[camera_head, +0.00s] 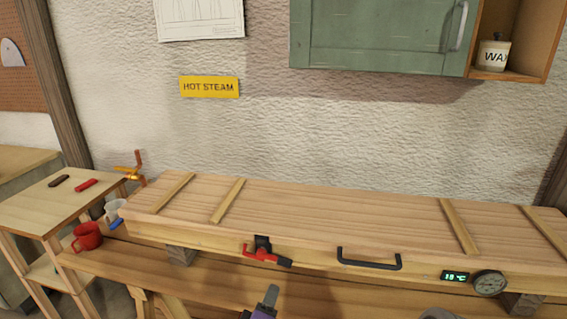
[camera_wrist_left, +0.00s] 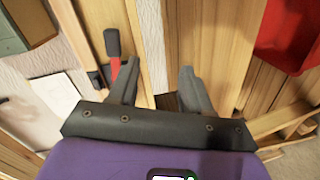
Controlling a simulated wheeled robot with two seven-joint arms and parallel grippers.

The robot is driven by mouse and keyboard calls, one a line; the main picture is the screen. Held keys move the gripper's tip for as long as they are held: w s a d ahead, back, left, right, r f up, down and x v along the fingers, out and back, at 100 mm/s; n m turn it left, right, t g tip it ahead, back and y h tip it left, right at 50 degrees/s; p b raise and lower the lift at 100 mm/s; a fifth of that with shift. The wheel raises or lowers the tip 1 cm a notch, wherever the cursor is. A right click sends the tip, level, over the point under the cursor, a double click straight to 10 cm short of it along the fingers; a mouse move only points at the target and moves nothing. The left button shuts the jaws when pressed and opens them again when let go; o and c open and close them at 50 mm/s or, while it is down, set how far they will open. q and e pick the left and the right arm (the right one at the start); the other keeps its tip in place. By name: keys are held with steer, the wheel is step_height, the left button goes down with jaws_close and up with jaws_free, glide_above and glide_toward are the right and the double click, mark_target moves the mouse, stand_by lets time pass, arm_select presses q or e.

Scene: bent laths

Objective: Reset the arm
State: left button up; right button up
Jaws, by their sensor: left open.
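My left gripper (camera_head: 259,303) is at the bottom edge of the head view, just in front of the long wooden box and below its red latch (camera_head: 262,254). In the left wrist view the two grey fingers of this gripper (camera_wrist_left: 158,78) are apart with nothing held between them. A red lever with a black end (camera_wrist_left: 114,58) shows beside the left finger there. Most of the left arm is outside the head view. My right gripper does not show clearly in either view.
The wooden box (camera_head: 320,212) lies on a bench (camera_head: 205,284), with a black handle (camera_head: 369,262), a lit display (camera_head: 455,276) and a dial (camera_head: 489,283) on its front. A red mug (camera_head: 87,237) stands at left near a small table (camera_head: 50,206). A green cabinet (camera_head: 380,35) hangs above.

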arm_select(q)
steer(key=s+a+f+m+g+p, duration=0.1)
steer(key=s+a+f+m+g, duration=0.15)
steer(key=f, duration=0.35)
steer(key=s+a+f+m+g+p, duration=0.1)
steer(key=f+g+p, duration=0.15)
steer(key=f, duration=0.35)
steer(key=s+a+f+m+g+p, duration=0.1)
steer(key=s+f+m+g, duration=0.2)
steer(key=s+f+g, duration=0.2)
steer(key=s+a+f+m+g+p, duration=0.1)
steer(key=s+f+m+g+p, duration=0.1)
steer(key=s+f+g, duration=0.3)
steer(key=s+f+m, duration=0.1)
steer(key=s+f, duration=0.3)
steer(key=s, duration=0.4)
steer(key=shift+s+f+h, duration=0.25)
steer(key=shift+s+h, duration=0.05)
steer(key=shift+s, duration=0.05)
steer(key=shift+c, duration=0.6)
steer(key=shift+a, duration=0.15)
